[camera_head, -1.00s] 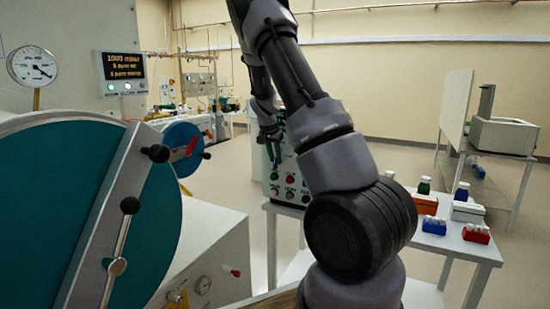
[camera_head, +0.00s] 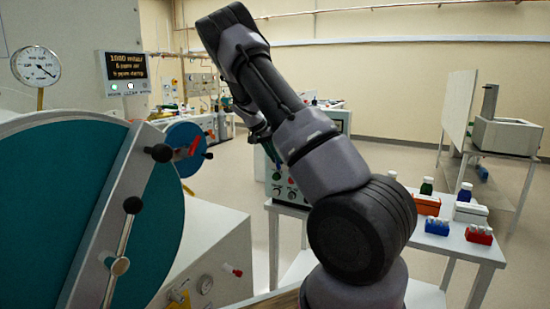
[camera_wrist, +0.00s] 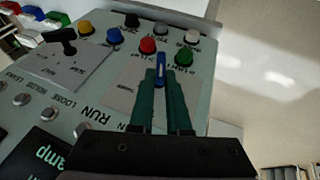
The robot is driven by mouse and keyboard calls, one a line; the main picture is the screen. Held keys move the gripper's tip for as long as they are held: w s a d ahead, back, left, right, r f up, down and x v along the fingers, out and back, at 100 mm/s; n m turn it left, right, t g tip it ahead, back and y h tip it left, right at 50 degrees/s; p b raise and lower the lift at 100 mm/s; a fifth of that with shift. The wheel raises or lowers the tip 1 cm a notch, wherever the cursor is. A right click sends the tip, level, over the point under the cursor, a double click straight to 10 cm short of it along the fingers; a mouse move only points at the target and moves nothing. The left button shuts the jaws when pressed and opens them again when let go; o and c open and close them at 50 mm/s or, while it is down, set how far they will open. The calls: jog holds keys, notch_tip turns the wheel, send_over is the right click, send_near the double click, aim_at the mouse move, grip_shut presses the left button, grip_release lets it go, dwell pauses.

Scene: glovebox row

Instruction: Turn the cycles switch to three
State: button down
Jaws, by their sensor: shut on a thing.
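In the wrist view my gripper (camera_wrist: 161,80) has two green fingers closed around a small blue switch handle (camera_wrist: 158,60). The handle stands on a pale plate (camera_wrist: 118,92) on a grey control panel (camera_wrist: 200,75). The plate's lettering is too blurred to read, and the fingers cover part of it. A black lever switch (camera_wrist: 62,42) sits on a second plate to the left. In the head view the control panel (camera_head: 285,190) stands behind my arm, which hides much of the panel and my fingertips.
Around the handle are a red button (camera_wrist: 147,46), a green button (camera_wrist: 184,57) and a yellow button (camera_wrist: 84,28). In the head view a side table (camera_head: 455,247) with bottles and racks stands right. A large teal-faced chamber (camera_head: 60,200) fills the left.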

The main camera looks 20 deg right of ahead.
jog(key=c, duration=0.9)
grip_release()
jog(key=shift+v, duration=5.35)
